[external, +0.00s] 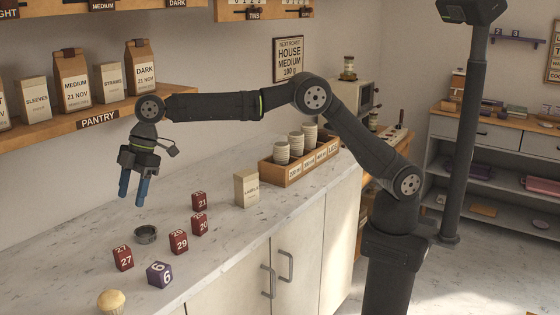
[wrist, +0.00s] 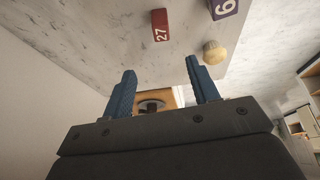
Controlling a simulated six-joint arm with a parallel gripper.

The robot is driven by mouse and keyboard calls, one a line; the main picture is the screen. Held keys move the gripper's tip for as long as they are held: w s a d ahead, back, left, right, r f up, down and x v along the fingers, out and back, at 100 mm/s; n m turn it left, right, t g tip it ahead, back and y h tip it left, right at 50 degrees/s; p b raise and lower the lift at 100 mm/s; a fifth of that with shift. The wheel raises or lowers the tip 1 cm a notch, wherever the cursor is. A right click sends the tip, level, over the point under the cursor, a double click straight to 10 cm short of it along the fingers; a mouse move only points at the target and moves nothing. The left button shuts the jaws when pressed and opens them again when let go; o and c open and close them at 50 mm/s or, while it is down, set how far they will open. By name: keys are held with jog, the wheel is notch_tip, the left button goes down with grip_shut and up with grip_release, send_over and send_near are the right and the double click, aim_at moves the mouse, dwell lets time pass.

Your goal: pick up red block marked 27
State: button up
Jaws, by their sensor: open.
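The red block marked 27 (external: 123,258) stands on the marble counter (external: 245,222) at the front left, beside a purple block. It also shows in the wrist view (wrist: 159,25) at the top, beyond the fingertips. My gripper (external: 132,190) hangs above the counter, behind and above the red block, with its blue fingers pointing down. In the wrist view my gripper (wrist: 158,82) has its two fingers spread wide apart with nothing between them. It does not touch the block.
A purple block marked 6 (external: 159,274) and a muffin (external: 111,301) are near the red block. Other red blocks, 29 (external: 179,242), 20 (external: 200,224) and 21 (external: 199,201), stand further back. A dark ring (external: 145,234) lies behind block 27. The pantry shelf (external: 100,120) runs along the wall.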

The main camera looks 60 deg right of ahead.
aim_at(122, 249)
jog(key=shift+m, duration=0.7)
jog(key=x, duration=1.2)
jog(key=shift+a+f, duration=0.15)
jog(key=shift+f, duration=0.15)
jog(key=shift+x, duration=2.65)
jog(key=shift+s, duration=0.15)
jog(key=c, duration=1.1)
jog(key=shift+o, duration=0.2)
